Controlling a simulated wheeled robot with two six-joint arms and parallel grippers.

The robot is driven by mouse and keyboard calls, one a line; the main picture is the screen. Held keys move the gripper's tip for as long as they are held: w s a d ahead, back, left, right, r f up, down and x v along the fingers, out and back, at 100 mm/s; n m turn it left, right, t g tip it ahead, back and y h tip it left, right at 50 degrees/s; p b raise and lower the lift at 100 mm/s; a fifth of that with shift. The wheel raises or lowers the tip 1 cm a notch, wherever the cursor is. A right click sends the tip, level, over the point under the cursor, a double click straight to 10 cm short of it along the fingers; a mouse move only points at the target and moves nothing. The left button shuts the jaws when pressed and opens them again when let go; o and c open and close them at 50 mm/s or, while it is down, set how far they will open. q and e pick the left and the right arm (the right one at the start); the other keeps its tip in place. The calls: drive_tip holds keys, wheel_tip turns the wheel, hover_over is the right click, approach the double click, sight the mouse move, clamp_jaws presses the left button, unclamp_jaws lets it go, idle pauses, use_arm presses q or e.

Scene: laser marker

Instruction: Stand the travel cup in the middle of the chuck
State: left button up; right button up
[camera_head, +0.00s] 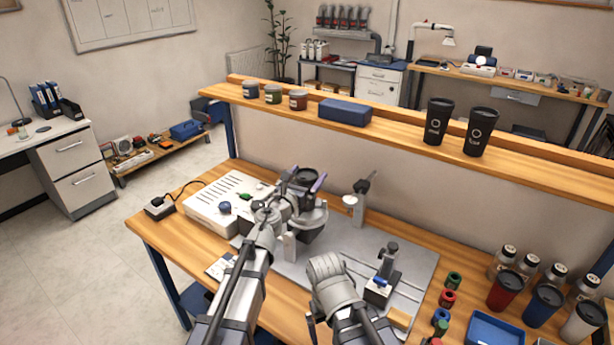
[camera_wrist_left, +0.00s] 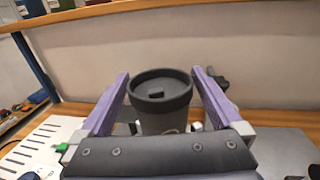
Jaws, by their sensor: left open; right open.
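The dark travel cup (camera_head: 306,177) stands upright with its lid on top. It also shows in the left wrist view (camera_wrist_left: 161,95), between the two purple fingers. My left gripper (camera_head: 304,181) is open around the cup, with a gap on each side in the wrist view. The grey round chuck (camera_head: 312,219) is under the cup on the machine plate. The gripper and arm hide the cup's base, so I cannot tell how well centred it is. My right gripper (camera_head: 311,324) is low in the head view, mostly hidden by my right arm.
A white control box (camera_head: 222,205) is left of the chuck. A small post (camera_head: 360,200) and a dark column fixture (camera_head: 386,262) stand to the right. Two black cups (camera_head: 438,120) stand on the raised shelf (camera_head: 400,142). Lidded cups (camera_head: 503,291) and a blue tray (camera_head: 494,331) are at right.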

use_arm(q)
drive_tip(key=v, duration=1.2)
